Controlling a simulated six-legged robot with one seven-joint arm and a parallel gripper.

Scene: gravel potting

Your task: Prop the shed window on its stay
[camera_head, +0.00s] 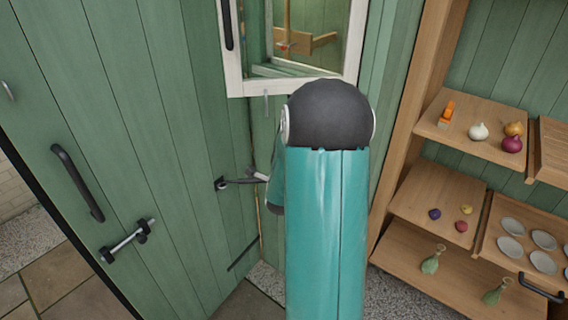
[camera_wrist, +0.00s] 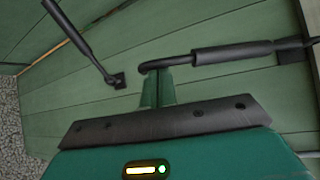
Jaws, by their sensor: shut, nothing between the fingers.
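The shed window (camera_head: 292,86), in a white frame with a dark handle on its left, is at the top of the head view; my arm covers part of its lower edge. My gripper (camera_wrist: 157,84) is shut and empty, its tips close to the bent end of a dark bar with a thick sleeve (camera_wrist: 232,56) on green boards. I cannot tell whether they touch. A second dark rod (camera_wrist: 82,42) runs to a small black plate at upper left. A dark fitting with a short rod (camera_head: 222,183) shows left of my arm. I cannot tell which piece is the stay.
A green plank door (camera_head: 130,110) with a black handle (camera_head: 77,182) and a bolt (camera_head: 127,240) stands at left. Wooden shelves (camera_head: 440,190) at right hold onions, small bulbs, dishes and green bottles (camera_head: 433,260). Gravel and paving show below.

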